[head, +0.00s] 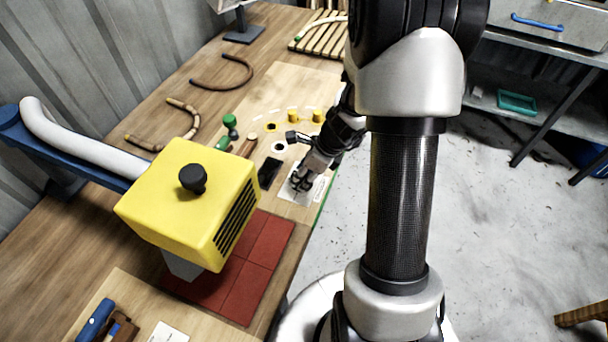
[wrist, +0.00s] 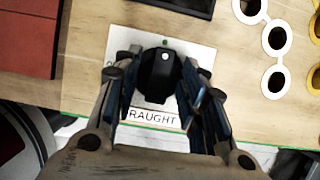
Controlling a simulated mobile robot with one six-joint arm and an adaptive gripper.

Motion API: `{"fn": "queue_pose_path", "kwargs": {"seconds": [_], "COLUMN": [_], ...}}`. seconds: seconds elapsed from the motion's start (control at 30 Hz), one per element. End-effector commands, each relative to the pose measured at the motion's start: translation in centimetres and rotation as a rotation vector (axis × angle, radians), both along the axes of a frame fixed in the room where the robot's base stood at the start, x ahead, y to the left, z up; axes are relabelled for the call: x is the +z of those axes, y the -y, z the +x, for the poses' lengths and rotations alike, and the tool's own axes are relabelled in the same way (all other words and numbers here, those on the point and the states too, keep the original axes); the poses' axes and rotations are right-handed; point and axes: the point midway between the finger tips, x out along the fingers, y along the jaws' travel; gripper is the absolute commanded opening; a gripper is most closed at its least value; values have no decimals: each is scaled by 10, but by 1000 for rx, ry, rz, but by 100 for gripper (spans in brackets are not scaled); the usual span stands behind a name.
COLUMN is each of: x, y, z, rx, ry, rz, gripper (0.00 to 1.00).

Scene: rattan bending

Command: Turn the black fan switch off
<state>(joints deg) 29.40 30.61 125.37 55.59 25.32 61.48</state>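The black switch knob (wrist: 160,82) sits on a pale plate (wrist: 153,118) lettered "RAUGHT", its first letter hidden. A small white mark shows near the knob's top end, close to a green dot on the plate. My gripper (wrist: 161,68) has one finger on each side of the knob, very close to it. I cannot tell whether the fingers touch it. The fingers hide parts of the plate and its side markings. In the head view my gripper (head: 301,182) is down at the plate (head: 318,188) near the bench's right edge, and the knob is hidden.
A yellow box (head: 190,200) with a black knob on top stands over red tiles (head: 262,255) at the left. A black panel (head: 269,172) lies beside the plate. Yellow pegs (head: 292,116) and bent rattan pieces (head: 222,78) are farther back.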

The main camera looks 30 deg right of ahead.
Motion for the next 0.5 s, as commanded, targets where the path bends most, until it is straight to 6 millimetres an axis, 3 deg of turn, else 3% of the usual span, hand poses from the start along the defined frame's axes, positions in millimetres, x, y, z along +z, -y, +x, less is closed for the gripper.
{"fn": "queue_pose_path", "kwargs": {"seconds": [0.13, 0.5], "x": [1, 0], "y": [0, 0], "z": [0, 0], "rx": [0, 0], "ry": [0, 0], "rz": [0, 0], "gripper": [37, 12]}}
